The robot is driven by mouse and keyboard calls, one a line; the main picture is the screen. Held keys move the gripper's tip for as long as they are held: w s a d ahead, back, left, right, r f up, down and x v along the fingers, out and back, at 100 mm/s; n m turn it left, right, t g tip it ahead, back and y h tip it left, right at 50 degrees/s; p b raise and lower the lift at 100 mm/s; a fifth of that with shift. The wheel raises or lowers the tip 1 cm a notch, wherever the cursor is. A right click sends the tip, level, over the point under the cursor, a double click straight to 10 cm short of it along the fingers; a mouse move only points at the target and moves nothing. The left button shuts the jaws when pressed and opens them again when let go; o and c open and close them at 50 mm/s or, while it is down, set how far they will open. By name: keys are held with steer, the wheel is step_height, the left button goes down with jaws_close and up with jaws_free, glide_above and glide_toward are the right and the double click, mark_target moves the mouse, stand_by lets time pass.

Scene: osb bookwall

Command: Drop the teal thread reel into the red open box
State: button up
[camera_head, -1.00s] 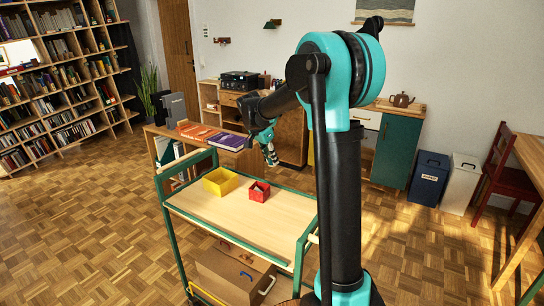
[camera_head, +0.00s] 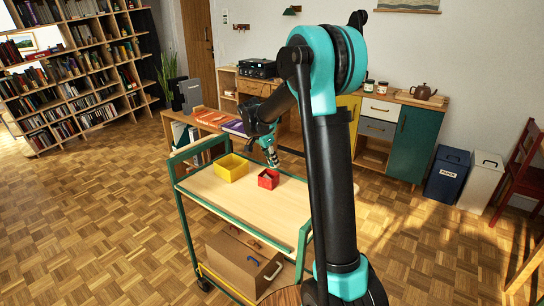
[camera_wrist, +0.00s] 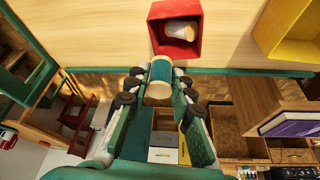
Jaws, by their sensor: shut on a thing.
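The teal thread reel (camera_wrist: 160,72), with pale ends, is held between the fingers of my gripper (camera_wrist: 160,88) in the wrist view. In the head view my gripper (camera_head: 272,160) is just above and behind the red open box (camera_head: 268,180); the reel is too small to tell there. The red box (camera_wrist: 160,42) also shows in the wrist view, just beyond the reel. A whitish rounded thing (camera_wrist: 182,30) lies inside it. The reel appears outside the box's near wall in that view; its exact height above the box cannot be told.
A yellow open box (camera_head: 231,168) stands left of the red box on the green-framed wooden cart (camera_head: 250,207). The cart's front top is bare. A lower shelf carries a brown box (camera_head: 238,262). A low shelf with books (camera_head: 210,117) stands behind.

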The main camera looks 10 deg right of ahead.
steer(key=o, duration=1)
steer(key=v, duration=1.2)
steer(key=shift+w+d, duration=0.1)
